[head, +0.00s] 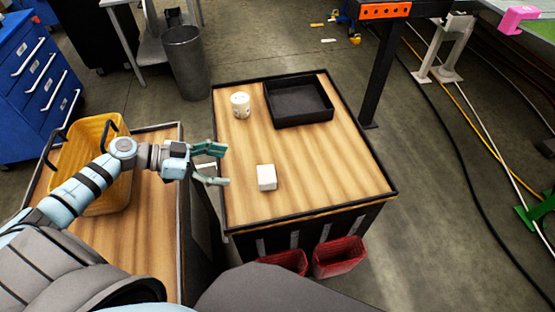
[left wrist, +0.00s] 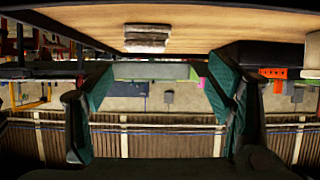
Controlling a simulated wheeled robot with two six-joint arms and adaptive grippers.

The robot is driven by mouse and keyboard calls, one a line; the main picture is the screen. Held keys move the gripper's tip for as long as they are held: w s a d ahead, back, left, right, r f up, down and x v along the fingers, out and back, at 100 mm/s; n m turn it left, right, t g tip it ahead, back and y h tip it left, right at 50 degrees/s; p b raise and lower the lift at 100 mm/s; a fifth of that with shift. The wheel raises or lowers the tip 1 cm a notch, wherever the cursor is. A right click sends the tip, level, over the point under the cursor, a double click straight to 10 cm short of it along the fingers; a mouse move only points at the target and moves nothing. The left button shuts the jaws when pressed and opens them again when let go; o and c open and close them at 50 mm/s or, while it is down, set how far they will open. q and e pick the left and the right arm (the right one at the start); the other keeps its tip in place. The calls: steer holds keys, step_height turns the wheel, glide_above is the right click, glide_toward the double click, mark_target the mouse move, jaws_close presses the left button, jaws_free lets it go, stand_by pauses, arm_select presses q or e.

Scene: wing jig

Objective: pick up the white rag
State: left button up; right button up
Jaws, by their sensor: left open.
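The white rag (head: 266,177) looks like a small folded block on the near part of the wooden-topped table. It also shows in the left wrist view (left wrist: 146,38), upside down, with layered grey-white edges. My left gripper (head: 224,165) is open and empty, to the left of the rag and apart from it, over the table's left edge. Its two green fingers are spread in the left wrist view (left wrist: 157,80), with nothing between them. My right gripper is not in view.
A white cylinder (head: 240,106) and a black tray (head: 273,119) stand farther back on the table (head: 335,170). A yellow basket (head: 110,190) sits on the left cart under my left arm. Red bins (head: 338,258) hang at the table's front. Wood around the rag is clear.

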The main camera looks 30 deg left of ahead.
mark_target(259, 175)
arm_select(q)
steer(key=shift+t, duration=0.3)
steer(key=d, duration=0.2)
steer(key=d+f, duration=0.1)
steer(key=d, duration=0.1)
steer(key=d+f, duration=0.1)
steer(key=d, duration=0.1)
steer(key=shift+w+d+b, duration=0.25)
steer(key=shift+b, duration=0.05)
steer(key=w+d+f, duration=0.2)
steer(key=w, duration=0.1)
steer(key=w+d+f, duration=0.1)
steer(key=shift+w, duration=0.35)
steer(key=shift+s, duration=0.1)
steer(key=shift+s+r, duration=0.2)
steer(key=shift+s, duration=0.05)
steer(key=shift+s+r, duration=0.1)
steer(key=shift+s, duration=0.05)
steer(key=shift+c, duration=1)
steer(key=c, duration=0.4)
steer(key=shift+c, duration=1.4)
steer(key=c, duration=0.4)
steer(key=shift+o, duration=0.2)
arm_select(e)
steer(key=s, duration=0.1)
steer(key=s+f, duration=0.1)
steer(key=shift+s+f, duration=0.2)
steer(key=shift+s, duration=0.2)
